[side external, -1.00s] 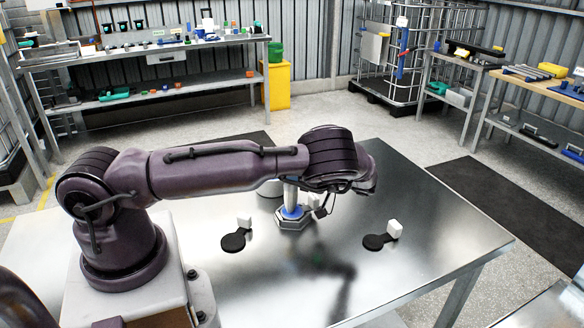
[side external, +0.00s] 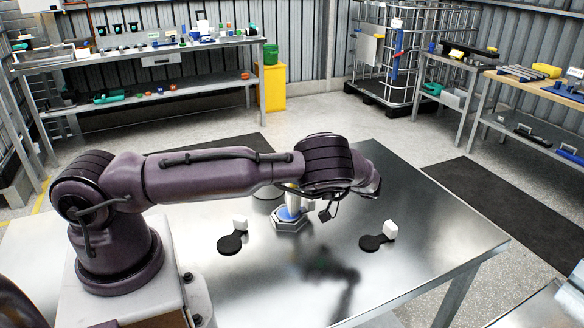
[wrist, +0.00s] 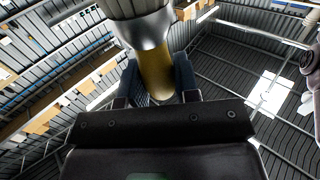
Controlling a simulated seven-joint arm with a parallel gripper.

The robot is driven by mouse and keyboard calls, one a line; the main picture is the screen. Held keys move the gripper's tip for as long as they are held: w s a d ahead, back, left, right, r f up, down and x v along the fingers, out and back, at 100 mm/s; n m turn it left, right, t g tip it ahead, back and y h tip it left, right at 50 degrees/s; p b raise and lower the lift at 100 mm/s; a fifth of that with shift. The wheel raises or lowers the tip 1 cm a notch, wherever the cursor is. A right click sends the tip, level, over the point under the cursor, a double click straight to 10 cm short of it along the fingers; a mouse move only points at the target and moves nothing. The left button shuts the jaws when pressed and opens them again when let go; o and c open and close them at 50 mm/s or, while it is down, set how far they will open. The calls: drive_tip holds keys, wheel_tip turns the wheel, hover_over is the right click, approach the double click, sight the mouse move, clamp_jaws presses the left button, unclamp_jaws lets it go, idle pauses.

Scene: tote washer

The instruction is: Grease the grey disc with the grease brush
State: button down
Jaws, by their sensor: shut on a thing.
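My gripper (wrist: 158,82) is shut on the yellow handle of the grease brush (wrist: 155,62); a shiny metal collar and a paler part extend to the top of the wrist view. In the side view my wrist covers most of the gripper and brush, and a small dark part (side external: 325,214) shows below it. A hexagonal grey stand (side external: 290,224) with a blue ring and a pale upright post is on the table, just below my wrist. A round grey thing (side external: 268,192) shows partly behind my forearm; I cannot tell whether it is the grey disc.
Two flat black paddle-shaped pieces with white blocks lie on the metal table (side external: 430,245), one at left (side external: 230,244) and one at right (side external: 372,242). The table's right side is clear. Loaded benches (side external: 150,52) and a yellow bin (side external: 273,86) stand beyond.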

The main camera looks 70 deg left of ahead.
drive_tip(key=shift+d, duration=0.55)
drive_tip(key=shift+r, duration=3.5)
